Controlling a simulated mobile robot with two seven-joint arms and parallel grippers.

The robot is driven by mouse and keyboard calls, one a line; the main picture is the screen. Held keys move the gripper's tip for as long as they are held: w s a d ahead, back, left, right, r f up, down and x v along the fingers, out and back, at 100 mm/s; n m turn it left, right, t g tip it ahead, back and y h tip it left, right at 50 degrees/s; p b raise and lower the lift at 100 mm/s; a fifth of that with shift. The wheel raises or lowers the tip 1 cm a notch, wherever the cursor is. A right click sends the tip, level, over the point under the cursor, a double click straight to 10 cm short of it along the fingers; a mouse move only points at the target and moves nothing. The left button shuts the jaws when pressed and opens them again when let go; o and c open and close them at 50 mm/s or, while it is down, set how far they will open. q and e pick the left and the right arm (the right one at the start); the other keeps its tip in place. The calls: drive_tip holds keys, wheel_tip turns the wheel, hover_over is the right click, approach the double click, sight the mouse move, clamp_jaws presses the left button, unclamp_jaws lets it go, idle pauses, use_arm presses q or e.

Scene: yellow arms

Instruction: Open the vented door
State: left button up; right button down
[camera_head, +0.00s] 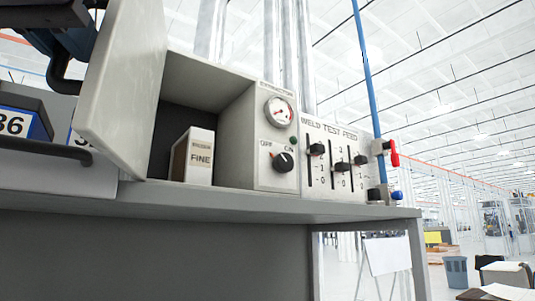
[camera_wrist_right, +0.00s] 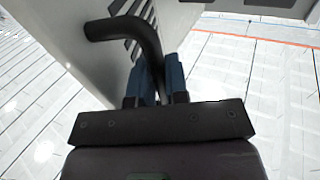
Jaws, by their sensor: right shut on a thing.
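The vented door (camera_head: 122,85) is a pale grey panel standing swung open at the left of the cabinet (camera_head: 225,130) in the head view. In the right wrist view the door (camera_wrist_right: 85,40) shows dark vent slots and a black curved bar handle (camera_wrist_right: 120,27). My right gripper (camera_wrist_right: 158,80) is shut on this handle, its blue fingers on either side of the bar. In the head view the right gripper (camera_head: 62,68) is at the upper left, beyond the door's outer edge, partly cut off by the frame. My left gripper is not in view.
A small box marked FINE (camera_head: 194,157) stands inside the open compartment. To the right are a gauge (camera_head: 280,111), an OFF/ON knob (camera_head: 284,161) and a slider panel (camera_head: 336,165). A grey shelf (camera_head: 220,204) runs below. A black bar and a 36 label are at far left.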

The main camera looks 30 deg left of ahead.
drive_tip(key=shift+f, duration=0.1)
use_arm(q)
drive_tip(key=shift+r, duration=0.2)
use_arm(e)
drive_tip(key=c, duration=1.1)
unclamp_jaws()
drive_tip(key=shift+c, duration=0.2)
use_arm(q)
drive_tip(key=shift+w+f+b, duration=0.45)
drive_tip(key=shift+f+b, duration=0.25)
drive_tip(key=shift+b, duration=0.55)
use_arm(e)
drive_tip(key=v, duration=1)
drive_tip(key=shift+s+d, duration=0.2)
drive_tip(key=shift+s, duration=0.15)
